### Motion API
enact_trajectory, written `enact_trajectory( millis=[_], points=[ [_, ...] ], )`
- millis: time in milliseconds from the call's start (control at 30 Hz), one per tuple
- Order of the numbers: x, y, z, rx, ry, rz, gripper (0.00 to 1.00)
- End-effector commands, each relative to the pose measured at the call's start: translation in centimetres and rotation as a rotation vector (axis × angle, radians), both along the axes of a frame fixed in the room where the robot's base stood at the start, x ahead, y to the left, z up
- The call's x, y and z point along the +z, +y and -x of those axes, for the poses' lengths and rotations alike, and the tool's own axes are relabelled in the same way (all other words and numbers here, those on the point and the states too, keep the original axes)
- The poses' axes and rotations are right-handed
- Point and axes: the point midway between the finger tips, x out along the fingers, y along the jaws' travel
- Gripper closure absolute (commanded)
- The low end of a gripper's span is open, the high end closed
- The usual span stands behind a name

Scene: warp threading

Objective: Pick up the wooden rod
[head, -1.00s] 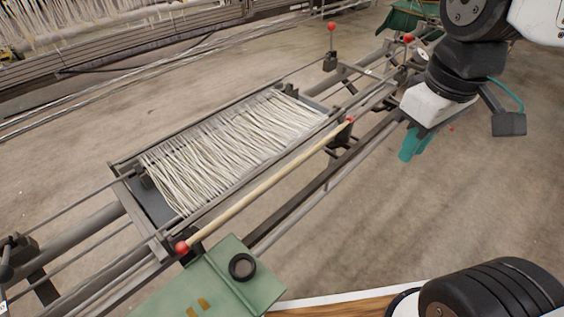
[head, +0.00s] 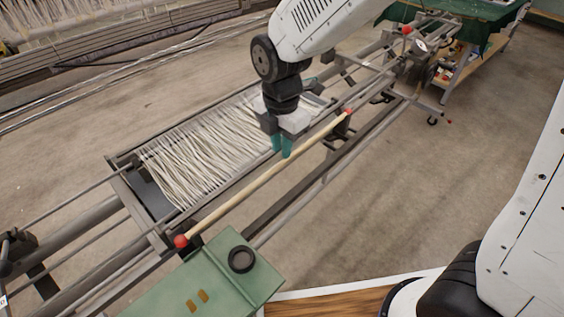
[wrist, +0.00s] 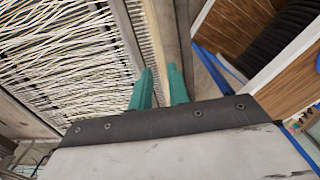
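The wooden rod (head: 245,192) is pale, with a red ball at each end. It lies slantwise along the near side of the loom frame, resting on dark supports near its ends. My gripper (head: 282,150) has teal fingers pointing down, above the rod's far half. In the wrist view the fingers (wrist: 160,75) are apart with nothing seen held between them. The rod also shows there as a pale strip (wrist: 165,30) just beyond the fingertips. How high the fingers are above it is hard to tell.
A tray of white threads (head: 205,150) lies in the frame left of the rod. A green box with a black ring (head: 215,280) stands by the rod's near end. A green-covered table (head: 470,30) is at the back right. Open floor lies to the right.

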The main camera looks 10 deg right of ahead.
Motion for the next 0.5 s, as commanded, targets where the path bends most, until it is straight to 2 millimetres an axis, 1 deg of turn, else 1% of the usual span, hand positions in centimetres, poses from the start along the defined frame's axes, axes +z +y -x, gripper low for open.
enact_trajectory(
  millis=[200, 300, 400, 500],
  points=[
    [-3.3, -0.2, -0.2, -0.002, 0.005, 0.002, 0.82],
    [-4.4, -0.2, -0.2, -0.002, 0.003, 0.001, 0.82],
    [-4.8, -0.2, -0.3, -0.002, 0.001, 0.001, 0.82],
    [-4.8, -0.2, -0.3, -0.003, 0.000, 0.000, 0.82]
  ],
)
